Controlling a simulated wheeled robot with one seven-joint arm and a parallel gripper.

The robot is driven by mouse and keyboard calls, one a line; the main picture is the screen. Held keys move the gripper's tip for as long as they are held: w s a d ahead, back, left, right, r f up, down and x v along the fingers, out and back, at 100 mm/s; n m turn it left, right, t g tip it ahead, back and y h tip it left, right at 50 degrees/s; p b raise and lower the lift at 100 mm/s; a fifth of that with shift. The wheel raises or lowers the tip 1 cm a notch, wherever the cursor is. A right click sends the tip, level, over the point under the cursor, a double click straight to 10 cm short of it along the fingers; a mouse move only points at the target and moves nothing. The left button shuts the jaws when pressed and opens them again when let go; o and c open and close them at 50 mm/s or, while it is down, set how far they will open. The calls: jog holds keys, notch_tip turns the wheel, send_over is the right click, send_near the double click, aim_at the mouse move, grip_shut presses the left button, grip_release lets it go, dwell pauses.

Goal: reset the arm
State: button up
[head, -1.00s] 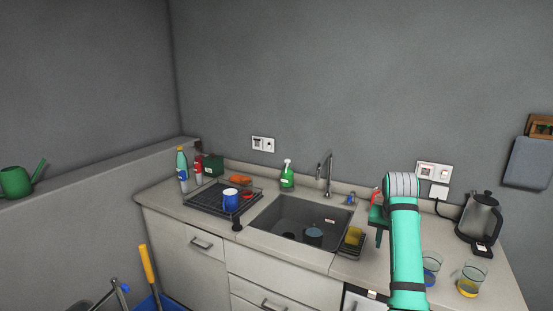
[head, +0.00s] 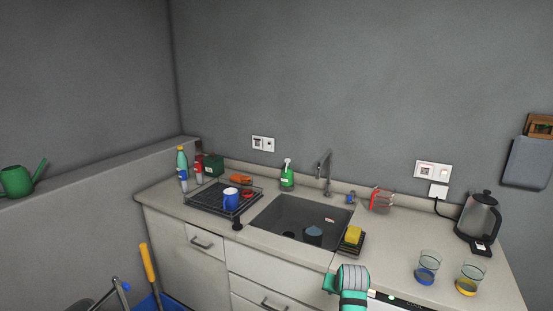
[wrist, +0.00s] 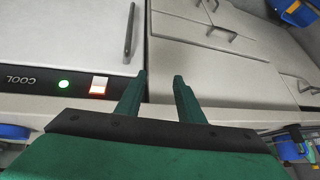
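My green gripper (wrist: 160,78) shows in the wrist view with its two fingers apart and nothing between them. It faces the white cabinet fronts (wrist: 215,60) below the counter. In the head view my teal arm (head: 352,285) is low at the bottom, in front of the counter's front edge; the fingertips are hard to make out there.
The counter (head: 385,240) holds a sink (head: 290,222), a yellow sponge (head: 353,234) on a rack, two glasses (head: 427,267), a kettle (head: 479,220) and a dish rack with a blue mug (head: 230,199). A white appliance marked COOL (wrist: 60,40) is close to my gripper.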

jog(key=s+a+f+t+y, duration=0.1)
jog(key=s+a+f+t, duration=0.2)
jog(key=s+a+f, duration=1.45)
jog(key=s+a+f+n+t, duration=0.1)
jog(key=s+a+f, duration=0.15)
jog(key=s, duration=0.75)
jog(key=s+a+r+n+t, duration=0.1)
jog(key=s+r, duration=0.2)
jog(key=s, duration=0.6)
jog(key=s+a+r+t, duration=0.1)
jog(key=s+r, duration=0.2)
jog(key=s, duration=0.7)
jog(key=s+r+n+t, duration=0.2)
jog(key=s+r, duration=1)
jog(key=r, duration=0.2)
jog(key=shift+s+d+t, duration=0.2)
jog(key=shift+d+t, duration=0.1)
jog(key=shift+d, duration=0.05)
jog(key=shift+c, duration=0.4)
